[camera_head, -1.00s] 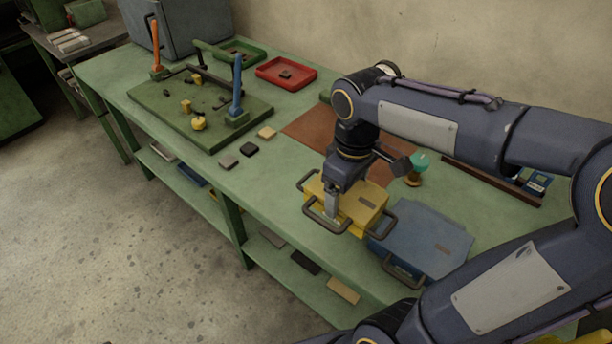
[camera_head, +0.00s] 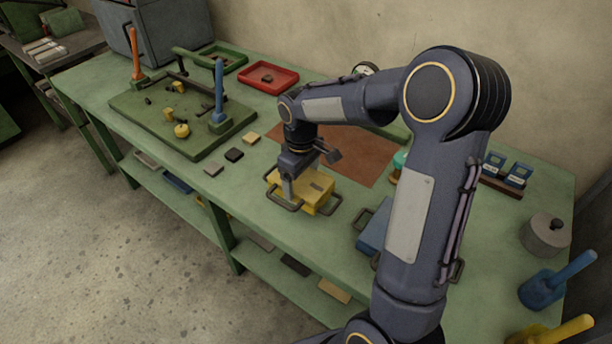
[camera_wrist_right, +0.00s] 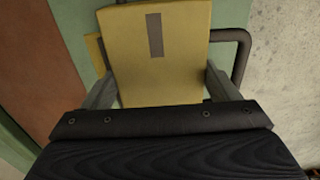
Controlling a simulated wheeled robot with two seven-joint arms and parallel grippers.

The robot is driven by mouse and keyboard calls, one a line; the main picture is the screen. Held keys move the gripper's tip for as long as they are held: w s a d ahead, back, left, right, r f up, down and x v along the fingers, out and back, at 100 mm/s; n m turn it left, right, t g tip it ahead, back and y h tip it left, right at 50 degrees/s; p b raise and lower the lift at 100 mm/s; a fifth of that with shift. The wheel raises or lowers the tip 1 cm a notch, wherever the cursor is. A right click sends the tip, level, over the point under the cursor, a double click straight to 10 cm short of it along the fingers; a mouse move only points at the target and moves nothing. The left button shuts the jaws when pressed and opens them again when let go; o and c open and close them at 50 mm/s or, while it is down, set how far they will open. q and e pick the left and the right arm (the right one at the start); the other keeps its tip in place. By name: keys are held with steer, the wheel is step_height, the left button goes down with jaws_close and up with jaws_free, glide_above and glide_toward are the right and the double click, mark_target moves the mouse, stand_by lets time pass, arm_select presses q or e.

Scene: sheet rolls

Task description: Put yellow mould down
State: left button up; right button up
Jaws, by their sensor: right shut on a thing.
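The yellow mould (camera_head: 318,187) is a boxy block with dark handles, near the front edge of the green table, beside the brown mat (camera_head: 362,160). My right gripper (camera_head: 287,192) points down and is shut on the mould's near-left side. In the right wrist view, the yellow mould (camera_wrist_right: 180,70) lies between the two fingers of my right gripper (camera_wrist_right: 162,90), with a dark handle at its right. I cannot tell whether its underside touches the table. The blue mould (camera_head: 372,232) is to its right, partly hidden behind my right arm. My left gripper is out of view.
A green board (camera_head: 195,143) with orange and blue levers stands to the left. Small blocks (camera_head: 233,155) lie between it and the yellow mould. A red tray (camera_head: 268,88) is behind. A round grey pot (camera_head: 545,234) and a blue-handled tool (camera_head: 545,288) are at right.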

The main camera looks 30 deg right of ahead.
steer(key=shift+w+f, duration=0.3)
steer(key=shift+f, duration=1.45)
steer(key=shift+f, duration=0.15)
steer(key=o, duration=2)
steer(key=shift+s, duration=0.1)
steer(key=shift+c, duration=0.2)
